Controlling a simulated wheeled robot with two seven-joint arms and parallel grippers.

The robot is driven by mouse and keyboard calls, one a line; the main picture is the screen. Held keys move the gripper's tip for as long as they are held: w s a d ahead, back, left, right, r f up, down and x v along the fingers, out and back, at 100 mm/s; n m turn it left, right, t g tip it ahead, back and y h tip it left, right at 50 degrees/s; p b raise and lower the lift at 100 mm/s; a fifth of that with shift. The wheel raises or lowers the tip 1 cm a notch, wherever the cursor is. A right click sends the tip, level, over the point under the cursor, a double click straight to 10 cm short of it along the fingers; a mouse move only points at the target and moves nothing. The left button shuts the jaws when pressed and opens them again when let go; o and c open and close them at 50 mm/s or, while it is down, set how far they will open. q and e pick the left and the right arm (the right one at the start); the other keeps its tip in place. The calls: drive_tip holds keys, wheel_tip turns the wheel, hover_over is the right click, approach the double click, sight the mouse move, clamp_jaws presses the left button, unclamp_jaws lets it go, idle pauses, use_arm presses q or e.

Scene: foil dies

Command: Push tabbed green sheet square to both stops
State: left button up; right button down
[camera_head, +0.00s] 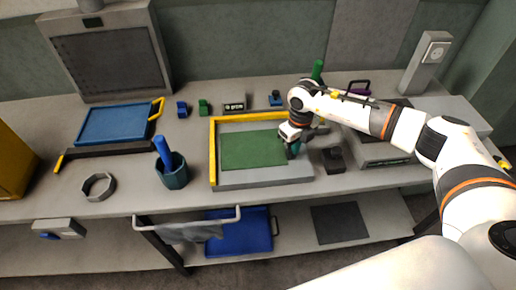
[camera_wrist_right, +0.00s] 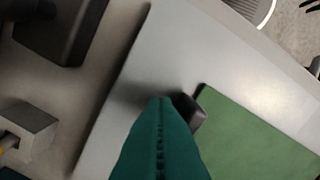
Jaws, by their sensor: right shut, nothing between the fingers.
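The green sheet (camera_head: 253,150) lies flat on a grey plate (camera_head: 262,180) that has a yellow stop along its left side (camera_head: 213,155) and another along its back (camera_head: 250,117). A thin grey strip shows between the sheet and the left stop, and a wider one before the back stop. My right gripper (camera_head: 292,153) is at the sheet's right edge, with its teal fingers together and empty. In the right wrist view the fingers (camera_wrist_right: 160,135) are beside a dark tab (camera_wrist_right: 188,110) at the edge of the green sheet (camera_wrist_right: 260,135). I cannot tell if they touch it.
A blue tray (camera_head: 112,124), a teal cup (camera_head: 173,173) and a grey ring (camera_head: 99,187) are to the left. A dark block (camera_head: 334,160) stands close to the right of my gripper. Small blue and green blocks sit behind the plate.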

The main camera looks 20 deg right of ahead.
drive_tip(key=shift+w+a, duration=0.25)
drive_tip(key=shift+a, duration=0.8)
drive_tip(key=shift+d, duration=0.1)
drive_tip(key=shift+d, duration=0.1)
drive_tip(key=shift+s+d, duration=0.15)
drive_tip(key=shift+d, duration=0.2)
drive_tip(key=shift+r, duration=0.1)
wheel_tip(320, 180, up, 8)
drive_tip(key=p, duration=0.4)
drive_tip(key=shift+p, duration=0.35)
